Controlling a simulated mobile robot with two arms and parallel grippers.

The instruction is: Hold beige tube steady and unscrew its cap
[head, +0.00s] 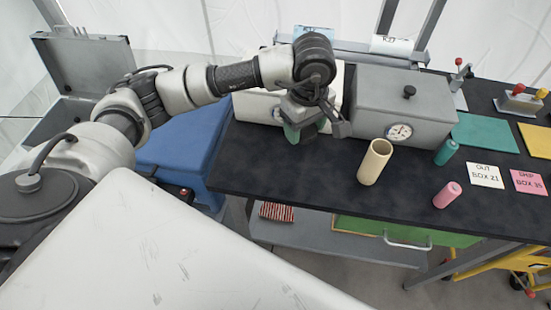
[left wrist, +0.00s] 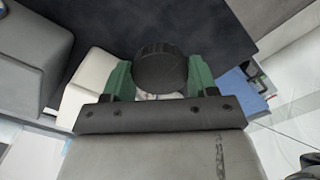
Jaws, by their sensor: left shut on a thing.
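The beige tube (head: 375,162) stands upright on the dark bench in the head view. Its top is open and no cap sits on it. My left gripper (head: 300,130) is left of and behind the tube, apart from it, over the bench near the grey gauge boxes. In the left wrist view my left gripper (left wrist: 160,85) has its green fingers shut on a dark, round, ribbed cap (left wrist: 160,68). The cap is hidden in the head view. My right gripper is not in view.
A teal tube (head: 446,151) and a pink tube (head: 447,195) stand right of the beige tube. A grey box with a gauge (head: 403,105) stands behind it. Label cards (head: 486,175) lie at the right. The bench (head: 290,175) is clear left of the tube.

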